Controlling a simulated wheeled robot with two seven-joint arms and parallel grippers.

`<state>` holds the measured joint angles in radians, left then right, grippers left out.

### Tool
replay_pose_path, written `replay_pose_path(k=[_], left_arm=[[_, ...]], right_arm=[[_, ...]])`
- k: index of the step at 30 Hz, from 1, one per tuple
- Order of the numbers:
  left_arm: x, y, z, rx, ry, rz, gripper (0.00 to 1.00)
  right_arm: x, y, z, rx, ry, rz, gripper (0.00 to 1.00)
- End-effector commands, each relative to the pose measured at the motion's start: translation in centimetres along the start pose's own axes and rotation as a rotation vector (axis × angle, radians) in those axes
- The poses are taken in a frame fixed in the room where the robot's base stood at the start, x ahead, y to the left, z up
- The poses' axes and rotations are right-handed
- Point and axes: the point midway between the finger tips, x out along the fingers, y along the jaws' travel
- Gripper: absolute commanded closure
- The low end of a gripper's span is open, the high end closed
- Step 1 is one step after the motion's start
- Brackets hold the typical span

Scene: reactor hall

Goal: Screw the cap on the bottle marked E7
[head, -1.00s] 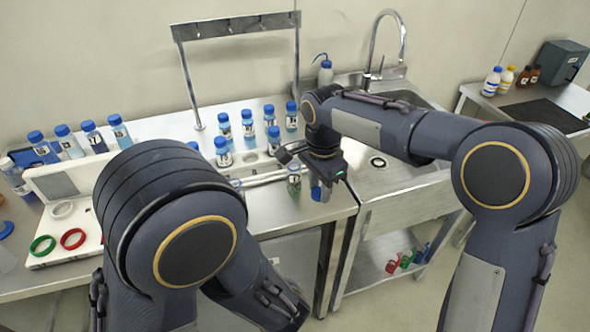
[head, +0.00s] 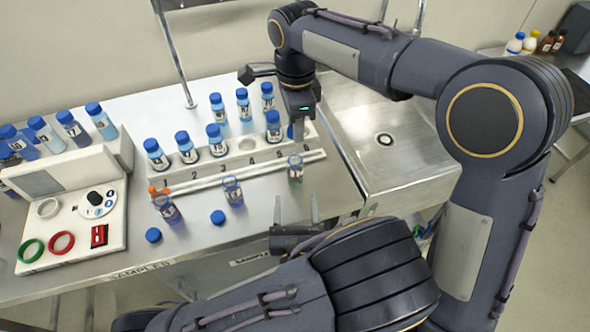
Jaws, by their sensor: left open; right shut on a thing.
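In the head view, a small uncapped bottle (head: 295,172) with a little green liquid stands upright in front of the white rack's right end. Two more uncapped bottles (head: 232,192) (head: 166,208) stand further left. No label reads clearly as E7. My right gripper (head: 296,118) is shut on a blue cap (head: 291,132), mostly hidden, above the rack's right end and behind the green-liquid bottle. Two loose blue caps (head: 217,217) (head: 153,235) lie near the bench front. My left gripper (head: 296,210) is open and empty, fingers pointing up in the picture, just in front of the green-liquid bottle.
The white numbered rack (head: 205,172) holds several blue-capped bottles and has one empty hole. A white device (head: 70,222) with coloured rings and more capped bottles are at left. A steel sink (head: 390,160) lies right. Bare bench (head: 262,222) shows near the front edge.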

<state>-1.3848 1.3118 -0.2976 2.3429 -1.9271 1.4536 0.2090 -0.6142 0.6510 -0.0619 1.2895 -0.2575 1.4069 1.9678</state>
Motion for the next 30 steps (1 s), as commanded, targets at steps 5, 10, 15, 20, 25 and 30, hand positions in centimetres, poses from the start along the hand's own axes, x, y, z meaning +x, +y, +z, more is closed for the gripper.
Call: replay_pose_path(k=[5, 10, 15, 20, 25, 30], left_arm=[[2.0, 0.1, 0.0, -0.003, -0.001, 0.004, 0.39], [5.3, 0.1, 0.0, -0.003, -0.001, 0.006, 0.39], [8.5, 0.1, 0.0, -0.001, -0.001, 0.005, 0.39], [10.5, 0.1, 0.0, -0.001, 0.001, 0.004, 0.39], [11.6, 0.1, 0.0, 0.0, 0.0, 0.002, 0.39], [11.8, 0.1, 0.0, 0.0, 0.001, 0.002, 0.39]], right_arm=[[0.0, 0.0, 0.0, -0.001, 0.0, 0.0, 0.9], [0.0, 0.0, 0.0, -0.001, 0.0, 0.0, 0.9], [0.0, 0.0, 0.0, -0.001, 0.0, 0.0, 0.9], [0.0, 0.0, 0.0, -0.001, 0.0, 0.0, 0.9], [0.0, 0.0, 0.0, -0.001, 0.0, 0.0, 0.9], [0.0, 0.0, 0.0, -0.001, 0.0, 0.0, 0.9]])
